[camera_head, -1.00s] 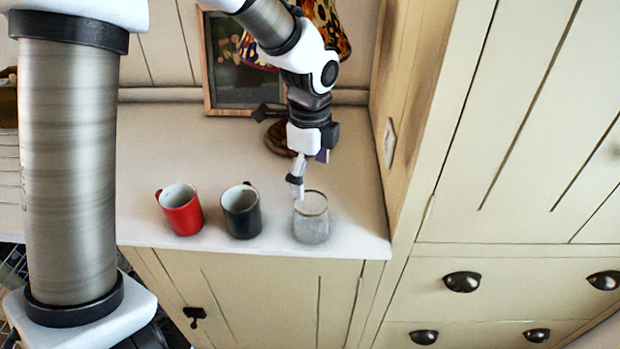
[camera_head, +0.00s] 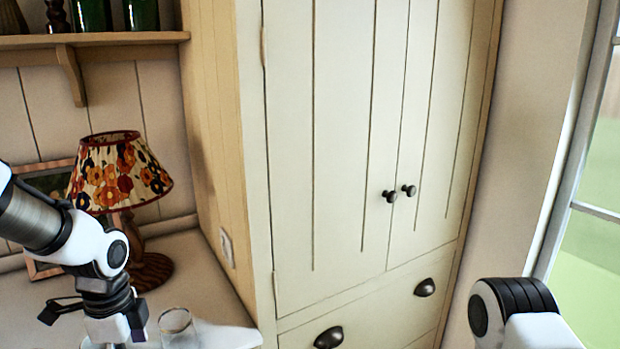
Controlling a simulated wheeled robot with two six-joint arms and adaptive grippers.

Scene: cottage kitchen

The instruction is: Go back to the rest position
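My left gripper (camera_head: 113,326) hangs downward at the lower left of the head view, over the countertop. Its fingertips are cut off by the bottom edge, so whether it is open or shut does not show.
A lamp with a floral shade (camera_head: 119,176) and a picture frame (camera_head: 45,181) stand behind my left arm. A tall cream cupboard (camera_head: 340,130) rises beside the counter (camera_head: 187,262). A window (camera_head: 598,209) is at the right. A shelf (camera_head: 100,39) hangs above.

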